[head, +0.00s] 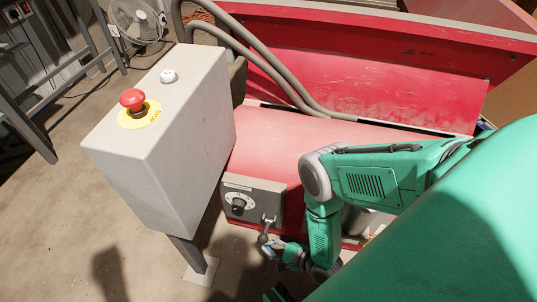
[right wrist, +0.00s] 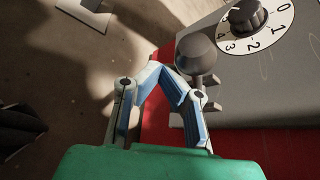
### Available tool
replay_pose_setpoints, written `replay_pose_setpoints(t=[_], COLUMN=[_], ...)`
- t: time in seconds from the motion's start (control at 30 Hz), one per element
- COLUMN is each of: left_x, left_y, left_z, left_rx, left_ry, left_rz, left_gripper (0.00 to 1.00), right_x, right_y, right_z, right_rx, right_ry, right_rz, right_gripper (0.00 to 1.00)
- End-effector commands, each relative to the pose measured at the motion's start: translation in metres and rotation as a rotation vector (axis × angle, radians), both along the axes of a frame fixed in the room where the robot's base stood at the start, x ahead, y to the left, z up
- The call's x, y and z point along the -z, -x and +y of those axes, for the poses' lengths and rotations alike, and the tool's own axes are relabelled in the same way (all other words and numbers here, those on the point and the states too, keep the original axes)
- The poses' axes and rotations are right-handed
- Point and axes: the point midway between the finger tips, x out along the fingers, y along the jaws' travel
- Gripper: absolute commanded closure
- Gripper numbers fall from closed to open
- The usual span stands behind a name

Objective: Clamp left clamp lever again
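The clamp lever (head: 268,226) is a short metal lever with a dark ball knob, on the front of a grey control box (head: 262,190). In the right wrist view the ball knob (right wrist: 197,54) stands just right of my fingertips. My right gripper (head: 272,249) is at the lever's knob in the head view. In the right wrist view its blue-padded fingers (right wrist: 163,70) come together at the tips, with nothing seen between them. The knob is beside the fingers, not between them; whether they touch cannot be told. My left gripper is not in view.
A dial (head: 237,205) sits on the grey box, left of the lever; its numbers show in the right wrist view. A large light-grey box with a red emergency button (head: 132,98) stands at left. The red machine (head: 330,150) fills the back. Thick grey hoses (head: 275,65) run above it.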

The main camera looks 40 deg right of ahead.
Motion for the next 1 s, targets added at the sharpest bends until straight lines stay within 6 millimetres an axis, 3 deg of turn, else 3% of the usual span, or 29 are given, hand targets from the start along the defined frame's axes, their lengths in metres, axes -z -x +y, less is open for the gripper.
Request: replay_pose_setpoints(t=[1.0], left_x=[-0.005], left_y=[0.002], left_z=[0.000], left_rx=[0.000], left_ry=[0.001], left_rz=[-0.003], left_gripper=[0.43], right_x=[-0.024], right_y=[-0.008], right_z=[-0.001], right_rx=[0.000], right_ry=[-0.003], right_rz=[-0.016], right_gripper=[1.00])
